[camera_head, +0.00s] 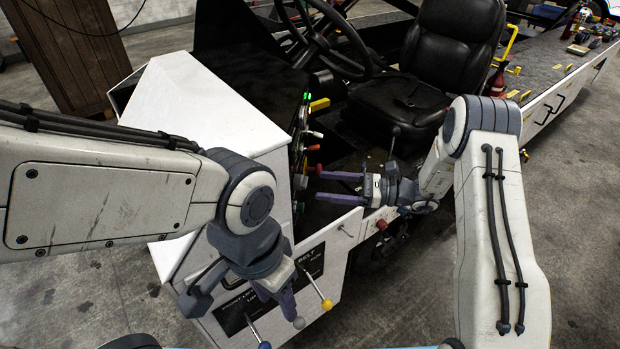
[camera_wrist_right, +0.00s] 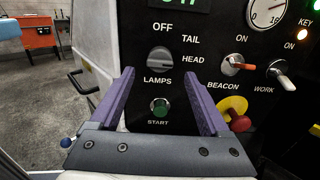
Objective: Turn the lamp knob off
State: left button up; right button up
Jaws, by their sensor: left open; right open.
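The grey round lamp knob (camera_wrist_right: 161,59) is on the black panel in the right wrist view, above the word LAMPS. OFF is printed above it, TAIL and HEAD to its right. I cannot tell for sure which label its pointer faces. My right gripper (camera_wrist_right: 158,84) is open, its purple fingertips spread either side below the knob and apart from it. In the head view the right gripper (camera_head: 340,187) points left at the side of the console, whose panel face is seen edge-on. My left gripper (camera_head: 275,297) is open and points down by the lower belt levers.
A green START button (camera_wrist_right: 160,107) sits below the knob. A red-and-yellow button (camera_wrist_right: 233,112) is by the right finger. BEACON (camera_wrist_right: 238,66) and WORK (camera_wrist_right: 281,75) switches and a gauge (camera_wrist_right: 268,12) are to the right. A black seat (camera_head: 410,95) stands behind.

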aim_at(298, 182)
jog(key=a, duration=0.1)
jog(key=a+p, duration=0.1)
jog(key=a, duration=0.2)
jog(key=shift+w+a, duration=0.35)
jog(key=shift+a, duration=0.05)
jog(key=shift+c, duration=0.3)
grip_shut()
jog(key=shift+f+n+b, duration=0.1)
jog(key=shift+n+b, duration=9)
jog(key=shift+b, duration=5.7)
jog(key=shift+o, duration=0.3)
grip_release()
